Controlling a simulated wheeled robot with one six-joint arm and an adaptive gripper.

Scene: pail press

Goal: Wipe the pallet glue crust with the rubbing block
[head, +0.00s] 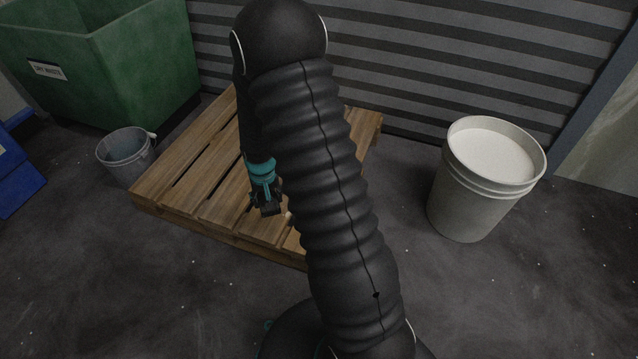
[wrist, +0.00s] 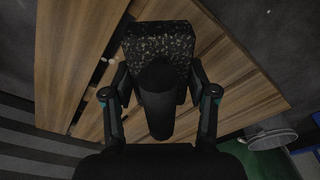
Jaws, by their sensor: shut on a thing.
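My gripper (head: 266,198) is low over the front part of the wooden pallet (head: 190,205). In the wrist view my gripper (wrist: 158,85) is shut on the dark knob of the rubbing block (wrist: 158,42), a black block with pale speckles. The block is over the pallet slats; I cannot tell whether it touches them. A small pale spot (wrist: 110,61), perhaps part of the glue crust, shows on the slats just left of the block. The rest of the crust is not visible; the block or my arm may hide it.
A white bucket (head: 465,205) filled with something white stands right of the pallet. A grey pail (head: 127,158) stands at its left, by a green bin (head: 150,75). A blue container (head: 18,170) is at the far left. Dark floor lies clear in front.

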